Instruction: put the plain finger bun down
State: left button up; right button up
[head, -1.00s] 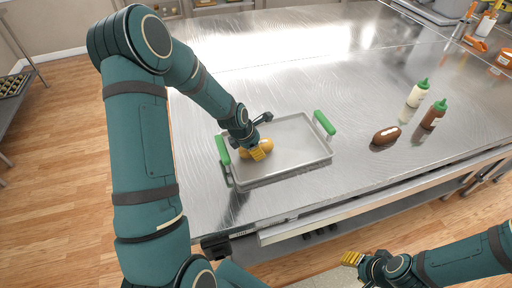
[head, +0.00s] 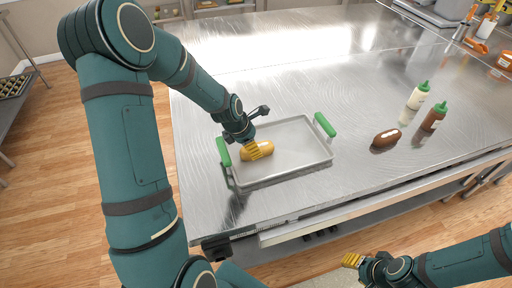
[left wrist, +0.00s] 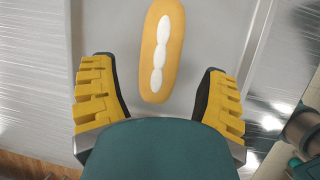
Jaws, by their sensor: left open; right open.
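The plain finger bun (head: 267,147), golden with white blobs along its top, lies on the left part of a grey metal tray (head: 300,150) with green handles. It also shows in the left wrist view (left wrist: 162,45), lengthwise between the open fingers, with clear gaps on both sides. My left gripper (head: 254,150) is open just over the bun and hides part of it in the head view. My right gripper (head: 352,260) is open and empty, off the table's front edge at the lower right.
A dark brown bun (head: 386,138) lies on the steel table (head: 300,70) right of the tray. Beyond it stand a white bottle (head: 418,95) and a brown bottle (head: 434,117), both green-topped. The tray's right part is bare.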

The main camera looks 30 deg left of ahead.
pick_arm(q)
jog(key=v, duration=0.7)
jog(key=shift+s+r+p, duration=0.1)
jog(key=shift+r+p, duration=0.05)
jog(key=shift+p, duration=0.15)
